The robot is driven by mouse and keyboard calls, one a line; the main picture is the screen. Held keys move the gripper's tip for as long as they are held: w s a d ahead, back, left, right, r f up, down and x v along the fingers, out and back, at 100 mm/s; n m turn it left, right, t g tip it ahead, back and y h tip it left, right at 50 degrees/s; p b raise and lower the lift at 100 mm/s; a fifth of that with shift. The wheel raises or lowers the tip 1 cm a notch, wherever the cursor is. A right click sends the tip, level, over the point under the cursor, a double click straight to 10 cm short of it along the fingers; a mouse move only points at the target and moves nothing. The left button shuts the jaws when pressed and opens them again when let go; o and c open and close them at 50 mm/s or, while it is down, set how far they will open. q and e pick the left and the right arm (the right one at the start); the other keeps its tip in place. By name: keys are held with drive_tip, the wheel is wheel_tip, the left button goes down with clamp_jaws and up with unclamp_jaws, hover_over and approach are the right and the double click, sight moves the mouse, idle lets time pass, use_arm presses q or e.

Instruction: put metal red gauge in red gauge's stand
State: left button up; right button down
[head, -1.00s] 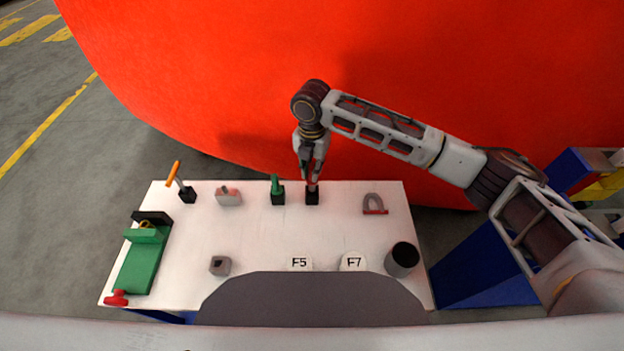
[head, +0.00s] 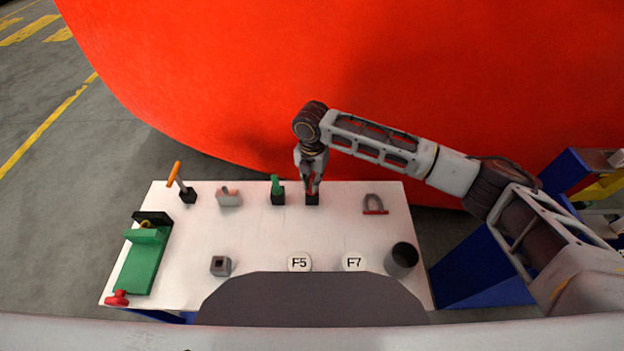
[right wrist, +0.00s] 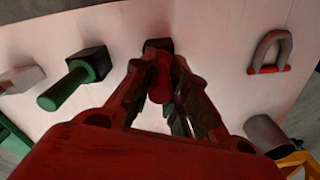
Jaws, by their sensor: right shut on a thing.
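My right gripper (head: 312,188) is over the black stand (head: 312,199) at the back middle of the white table. It is shut on the red gauge, whose red handle (right wrist: 160,80) shows between the fingers in the right wrist view. The black stand also shows there (right wrist: 158,45), right at the gauge's far end. The fingers hide much of the gauge, and I cannot tell how deep it sits in the stand. My left gripper is out of view.
A green gauge (head: 276,183) stands in a black block just left. A grey U-shaped piece with a red bar (head: 375,204) lies to the right. A dark cylinder (head: 402,258) stands front right. The table (head: 260,235) is clear in the middle.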

drive_tip(key=c, duration=1.4)
unclamp_jaws()
wheel_tip(320, 180, up, 11)
drive_tip(key=shift+f+b, duration=0.15)
drive_tip(key=shift+b, duration=0.25)
drive_tip(key=shift+r, duration=0.55)
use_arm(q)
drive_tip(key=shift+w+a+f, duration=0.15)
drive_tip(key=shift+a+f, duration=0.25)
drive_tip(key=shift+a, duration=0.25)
use_arm(e)
drive_tip(key=shift+r, duration=0.15)
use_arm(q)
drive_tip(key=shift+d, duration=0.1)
